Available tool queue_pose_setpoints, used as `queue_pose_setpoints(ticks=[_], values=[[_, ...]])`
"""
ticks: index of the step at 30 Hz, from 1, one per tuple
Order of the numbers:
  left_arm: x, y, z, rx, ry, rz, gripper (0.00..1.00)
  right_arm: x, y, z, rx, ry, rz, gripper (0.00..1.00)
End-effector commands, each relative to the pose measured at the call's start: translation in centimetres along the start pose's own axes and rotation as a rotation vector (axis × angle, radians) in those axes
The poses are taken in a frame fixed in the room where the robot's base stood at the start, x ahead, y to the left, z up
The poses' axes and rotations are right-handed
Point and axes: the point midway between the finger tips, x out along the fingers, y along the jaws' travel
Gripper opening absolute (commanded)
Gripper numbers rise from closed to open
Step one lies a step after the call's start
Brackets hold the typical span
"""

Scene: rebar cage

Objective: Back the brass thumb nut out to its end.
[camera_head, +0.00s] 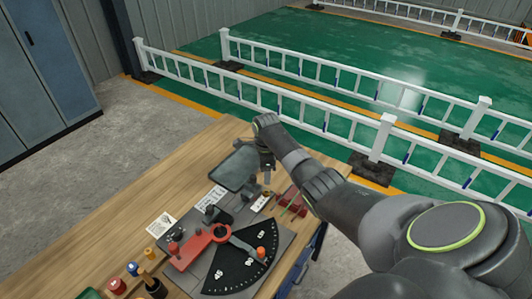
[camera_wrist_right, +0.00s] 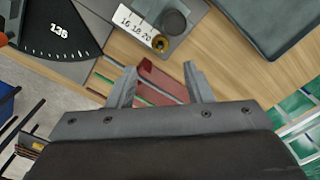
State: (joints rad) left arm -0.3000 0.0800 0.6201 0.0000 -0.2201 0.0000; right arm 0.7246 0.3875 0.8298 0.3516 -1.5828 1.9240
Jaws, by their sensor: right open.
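In the head view the scale (camera_head: 259,203) lies at the right end of the bending device; the nut is too small there to make out surely. My right gripper (camera_wrist_right: 159,68) is open and empty, its fingers pointing toward the nut with a gap between. In the head view my right gripper (camera_head: 267,177) hangs above the table near the scale. My left gripper is not in view.
A dark cylinder (camera_wrist_right: 173,22) stands beside the nut. A red block (camera_head: 293,201) with bars lies right of the scale. The black angle plate (camera_head: 240,265) and red lever (camera_head: 195,250) are nearer.

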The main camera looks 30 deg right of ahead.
Motion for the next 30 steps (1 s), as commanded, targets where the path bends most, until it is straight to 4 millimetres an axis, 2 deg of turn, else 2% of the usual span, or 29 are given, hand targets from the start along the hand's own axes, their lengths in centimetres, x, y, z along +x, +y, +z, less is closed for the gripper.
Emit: queue_pose_setpoints(ticks=[6,13,18,26,30], values=[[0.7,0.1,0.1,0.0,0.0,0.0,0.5,-4.0,-0.2,0.0,0.0,-0.001,-0.006,0.46],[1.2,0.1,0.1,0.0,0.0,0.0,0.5,-7.1,-0.1,0.0,0.0,-0.001,-0.003,0.46],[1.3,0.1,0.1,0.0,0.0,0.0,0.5,-7.9,0.0,0.0,0.0,0.0,-0.001,0.46],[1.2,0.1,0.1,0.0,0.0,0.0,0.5,-8.0,-0.1,0.0,0.0,0.0,-0.002,0.46],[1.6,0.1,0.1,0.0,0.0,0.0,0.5,-7.8,-1.3,-0.4,-0.013,0.012,-0.072,0.46]])
